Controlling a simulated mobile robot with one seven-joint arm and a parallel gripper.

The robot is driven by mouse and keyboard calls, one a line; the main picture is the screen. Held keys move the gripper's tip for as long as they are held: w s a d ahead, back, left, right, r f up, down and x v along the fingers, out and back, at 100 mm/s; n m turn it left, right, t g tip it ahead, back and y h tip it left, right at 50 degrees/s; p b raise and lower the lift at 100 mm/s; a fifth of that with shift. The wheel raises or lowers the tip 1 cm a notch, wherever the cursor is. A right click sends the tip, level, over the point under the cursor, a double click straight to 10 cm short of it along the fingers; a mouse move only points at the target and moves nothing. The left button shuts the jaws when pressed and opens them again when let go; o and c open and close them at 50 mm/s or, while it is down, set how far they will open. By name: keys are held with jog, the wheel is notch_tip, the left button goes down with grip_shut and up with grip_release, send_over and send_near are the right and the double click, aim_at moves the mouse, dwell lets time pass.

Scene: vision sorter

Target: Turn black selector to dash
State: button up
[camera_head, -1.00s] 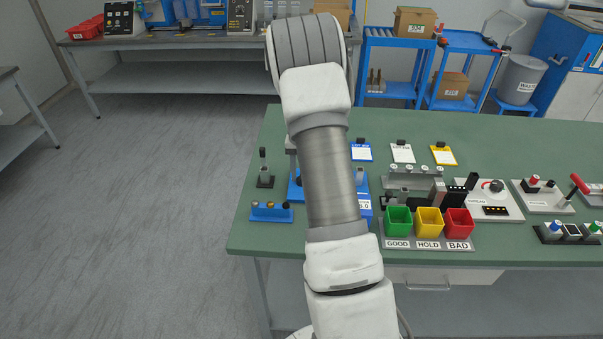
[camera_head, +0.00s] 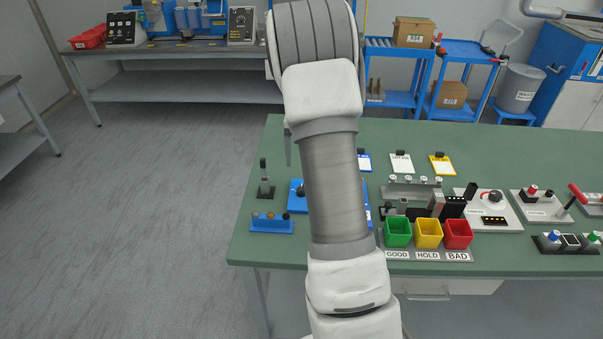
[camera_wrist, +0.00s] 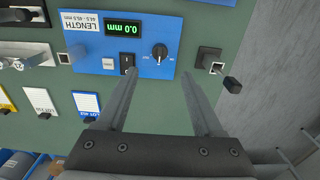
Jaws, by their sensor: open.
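A round black selector knob (camera_wrist: 159,52) with a pale pointer mark sits on the blue length panel (camera_wrist: 88,55) in the wrist view. Small white marks flank the knob, too small to read surely. My gripper (camera_wrist: 158,73) is open and empty. Its two fingers reach toward the panel, one on each side of the knob in the picture, with no contact visible. In the head view my arm covers much of the blue panel; the knob shows at its left part (camera_head: 300,190).
A green 0.0 mm display (camera_wrist: 123,29) and a black rocker switch (camera_wrist: 126,64) are left of the knob. Green, yellow and red bins (camera_head: 428,234) stand right of my arm.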

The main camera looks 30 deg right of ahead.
notch_tip(320, 180, up, 8)
jog(key=shift+p, duration=0.35)
dwell(0.4)
jog(key=s+a+r+n+t+p, duration=0.1)
jog(key=s+a+r+n, duration=0.1)
jog(key=s+a+r, duration=0.4)
jog(key=s+a+r+n+t+p, duration=0.1)
jog(key=s+a+r+t, duration=0.1)
jog(key=s+a+r, duration=0.5)
jog(key=s+a+n+t+p, duration=0.1)
jog(key=s+a+n, duration=0.3)
jog(key=s+a, duration=0.7)
jog(key=shift+s+r+t, duration=0.35)
jog(key=shift+s+t, duration=0.45)
jog(key=shift+s, duration=0.1)
